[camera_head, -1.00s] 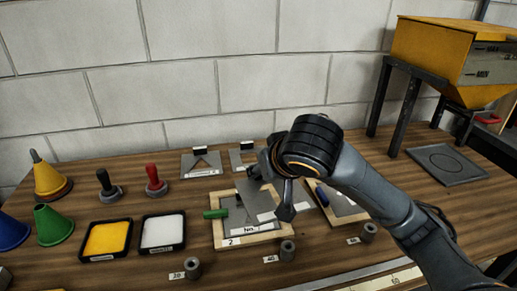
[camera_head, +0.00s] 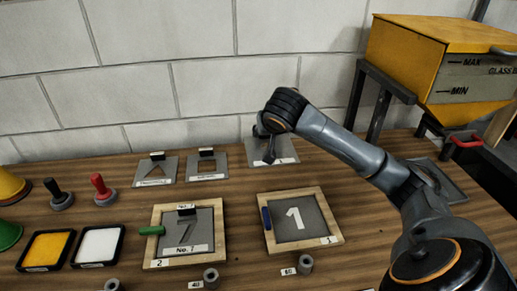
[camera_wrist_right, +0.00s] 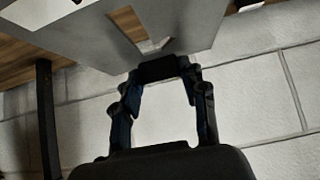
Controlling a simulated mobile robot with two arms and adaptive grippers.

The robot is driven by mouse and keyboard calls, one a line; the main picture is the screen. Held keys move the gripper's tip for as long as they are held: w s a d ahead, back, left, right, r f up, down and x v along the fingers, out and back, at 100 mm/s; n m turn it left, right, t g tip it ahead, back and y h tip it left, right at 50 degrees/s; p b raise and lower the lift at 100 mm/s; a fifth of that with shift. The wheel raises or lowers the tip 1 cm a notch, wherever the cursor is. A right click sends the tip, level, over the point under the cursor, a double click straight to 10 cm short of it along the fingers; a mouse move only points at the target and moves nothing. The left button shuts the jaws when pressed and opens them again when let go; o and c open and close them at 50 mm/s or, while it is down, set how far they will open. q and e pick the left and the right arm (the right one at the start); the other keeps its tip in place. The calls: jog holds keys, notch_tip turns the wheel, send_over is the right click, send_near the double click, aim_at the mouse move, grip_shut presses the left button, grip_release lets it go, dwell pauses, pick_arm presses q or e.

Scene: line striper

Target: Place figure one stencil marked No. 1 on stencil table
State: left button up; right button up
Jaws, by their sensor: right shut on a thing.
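My right gripper (camera_head: 268,133) is shut on the black handle (camera_wrist_right: 160,68) of a grey stencil plate (camera_head: 257,155) at the back of the wooden bench (camera_head: 233,185). The plate fills the top of the right wrist view (camera_wrist_right: 190,22), with a slanted cut-out and a white label, whose text I cannot read. Whether it touches the bench I cannot tell.
Triangle (camera_head: 156,171) and square (camera_head: 207,167) stencils stand left of the held plate. A yellow tray (camera_head: 46,250), a white tray (camera_head: 98,245) and red (camera_head: 102,188) and black (camera_head: 59,194) handled tools are at left. A yellow hopper (camera_head: 410,55) stands at right.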

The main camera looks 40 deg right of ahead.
jog(key=w+d+f, duration=0.1)
jog(key=d+f, duration=0.1)
jog(key=d, duration=0.1)
jog(key=w+d+f+p, duration=0.1)
jog(key=w+d+f, duration=0.1)
jog(key=f, duration=0.1)
jog(key=w+d+f, duration=0.2)
jog(key=d, duration=0.1)
jog(key=shift+w+d+f, duration=0.1)
jog(key=shift+d+f, duration=0.1)
jog(key=shift+d, duration=0.15)
jog(key=shift+w+d+f, duration=0.25)
jog(key=shift+d+f, duration=0.15)
jog(key=shift+f, duration=0.1)
notch_tip(320, 180, down, 3)
jog(key=shift+d+p, duration=0.1)
jog(key=shift+p, duration=0.6)
pick_arm(q)
jog(key=shift+s+d+r, duration=0.2)
jog(key=shift+d+r, duration=0.05)
jog(key=shift+r, duration=0.4)
jog(key=shift+s+d+r, duration=0.15)
jog(key=shift+d+r, duration=0.1)
jog(key=shift+r, duration=0.35)
pick_arm(e)
jog(key=shift+f, duration=0.2)
jog(key=o, duration=1.2)
jog(key=shift+f, duration=0.15)
